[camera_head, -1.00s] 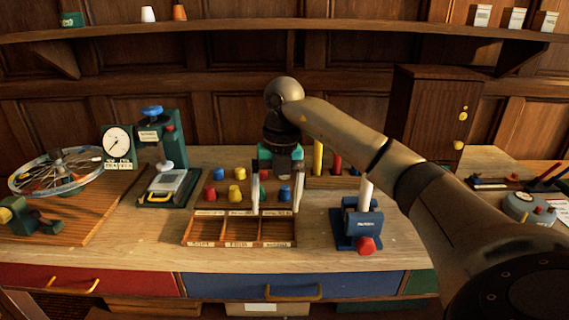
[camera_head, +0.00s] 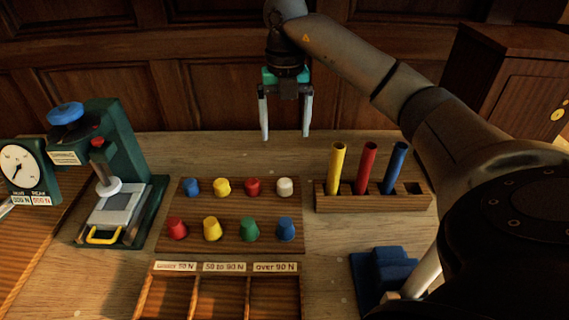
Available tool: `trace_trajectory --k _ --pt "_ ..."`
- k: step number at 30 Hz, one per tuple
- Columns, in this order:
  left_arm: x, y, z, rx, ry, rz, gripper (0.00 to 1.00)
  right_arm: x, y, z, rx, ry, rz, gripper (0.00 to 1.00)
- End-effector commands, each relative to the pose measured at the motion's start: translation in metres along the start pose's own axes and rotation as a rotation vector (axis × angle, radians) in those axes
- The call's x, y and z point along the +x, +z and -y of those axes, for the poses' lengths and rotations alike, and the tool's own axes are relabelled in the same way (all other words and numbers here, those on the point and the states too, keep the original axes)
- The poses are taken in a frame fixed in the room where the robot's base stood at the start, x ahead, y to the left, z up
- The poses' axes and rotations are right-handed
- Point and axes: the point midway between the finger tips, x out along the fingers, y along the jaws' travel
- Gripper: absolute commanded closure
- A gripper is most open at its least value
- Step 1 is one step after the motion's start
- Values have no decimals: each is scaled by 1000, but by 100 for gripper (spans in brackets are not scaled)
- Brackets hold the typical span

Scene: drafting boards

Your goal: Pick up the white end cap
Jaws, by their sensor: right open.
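The white end cap (camera_head: 285,187) stands at the right end of the back row on a wooden board (camera_head: 218,207). Several blue, yellow, red and green caps stand on the same board. My right gripper (camera_head: 286,134) is open and empty, with its fingers pointing down. In the picture it is above and behind the white cap, apart from it. My left gripper is not in view.
A wooden rack (camera_head: 330,205) holds yellow, red and blue tubes to the right. A three-compartment tray (camera_head: 222,280) lies in front. A green press (camera_head: 118,180) and a dial gauge (camera_head: 22,172) stand left. A blue fixture (camera_head: 380,270) sits front right.

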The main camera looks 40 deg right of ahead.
Motion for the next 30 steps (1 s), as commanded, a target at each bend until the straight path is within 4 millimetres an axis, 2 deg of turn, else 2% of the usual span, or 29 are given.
trace_trajectory --k 5,12,15,25,30 --pt "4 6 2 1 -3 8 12 23 -1 0 -1 -2 -5 11" --pt "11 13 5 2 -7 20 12 75 -1 0 0 -2 -5 11" --pt "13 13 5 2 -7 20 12 89 0 0 0 -1 -3 11" --pt "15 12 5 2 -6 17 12 110 1 0 -1 1 -2 11" --pt "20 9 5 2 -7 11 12 137 4 0 0 0 -4 11"
